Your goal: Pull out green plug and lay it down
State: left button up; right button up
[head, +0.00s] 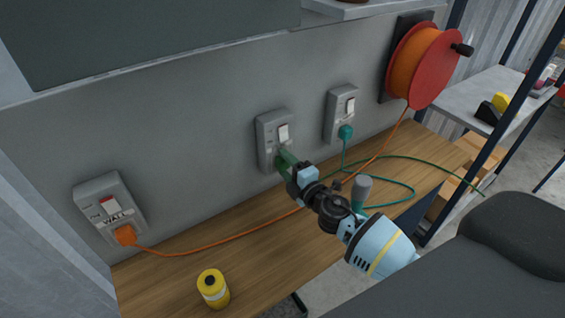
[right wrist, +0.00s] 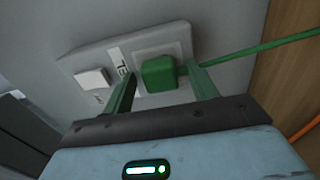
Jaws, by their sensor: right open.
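The green plug (right wrist: 160,72) sits in a wall socket with a white switch (right wrist: 92,79), and its green cord (right wrist: 255,56) runs off to the right. In the head view this is the middle socket box (head: 270,130); the plug there is hidden behind my gripper or cannot be told from its green fingers. My right gripper (head: 285,159) is at that socket. In the right wrist view its open fingers stand on either side of the plug, with gaps visible. My left gripper is not in view.
A teal plug (head: 345,132) sits in the right socket box and an orange plug (head: 124,235) in the left one. An orange cable crosses the wooden bench (head: 245,255) to a red reel (head: 425,65). A yellow can (head: 213,288) stands at the front.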

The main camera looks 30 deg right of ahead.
dwell(0.6)
grip_shut()
jog(key=shift+s, duration=0.1)
jog(key=shift+s, duration=0.1)
jog(key=shift+s+d, duration=0.2)
jog(key=shift+s, duration=1.2)
jog(key=shift+s+d, duration=0.2)
jog(key=shift+s, duration=1.2)
jog(key=s+a+r+h, duration=0.1)
jog(key=s+a+r, duration=0.2)
jog(key=s, duration=0.4)
jog(key=s+a+r+m+h, duration=0.1)
jog(key=s+a+r, duration=0.3)
jog(key=s, duration=0.4)
jog(key=shift+s+r+m+h, duration=0.25)
jog(key=shift+r+m+h, duration=0.05)
jog(key=shift+r, duration=0.25)
